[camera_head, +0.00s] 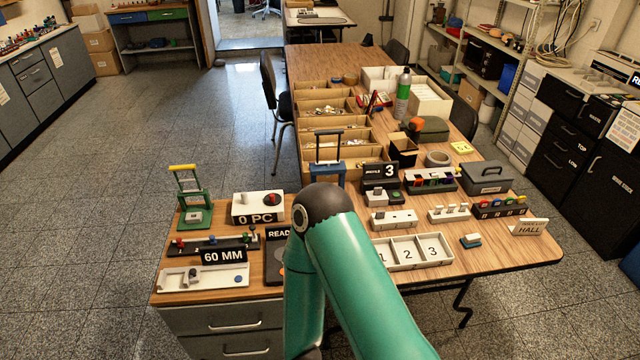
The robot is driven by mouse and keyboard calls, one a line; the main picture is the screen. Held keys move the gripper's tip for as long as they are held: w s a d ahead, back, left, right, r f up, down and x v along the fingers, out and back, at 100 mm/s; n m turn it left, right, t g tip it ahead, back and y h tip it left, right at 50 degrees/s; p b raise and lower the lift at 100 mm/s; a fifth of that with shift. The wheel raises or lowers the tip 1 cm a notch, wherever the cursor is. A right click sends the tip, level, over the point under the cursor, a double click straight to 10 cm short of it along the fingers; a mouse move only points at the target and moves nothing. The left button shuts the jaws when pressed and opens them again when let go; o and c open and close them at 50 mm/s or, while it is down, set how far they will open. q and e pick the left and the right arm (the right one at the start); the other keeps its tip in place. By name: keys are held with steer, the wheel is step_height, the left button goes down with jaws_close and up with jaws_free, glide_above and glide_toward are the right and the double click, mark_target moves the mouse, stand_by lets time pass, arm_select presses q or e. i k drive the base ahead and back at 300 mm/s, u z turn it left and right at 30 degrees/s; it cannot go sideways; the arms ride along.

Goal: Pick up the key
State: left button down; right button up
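I cannot make out a key for certain. Sorting boxes (340,127) farther back hold small loose items that I cannot tell apart. A white tray with compartments 1, 2 and 3 (434,253) sits right of my arm. One of my green arms rises from the bottom centre and bends back down at a dark elbow joint. Neither gripper shows. The arm hides part of the table's near middle.
A green stand with a yellow handle (190,200) and a blue stand (328,165) rise from the table. A rack of coloured pieces (212,243) lies at left. Bare wood shows near the right front edge.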

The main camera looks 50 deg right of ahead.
mark_target(377, 191)
steer(key=z, duration=0.1)
steer(key=i, duration=0.2)
steer(key=u, duration=1.35)
steer(key=k, duration=2.4)
steer(key=z, duration=1.15)
steer(key=i, duration=1)
steer(key=z, duration=0.05)
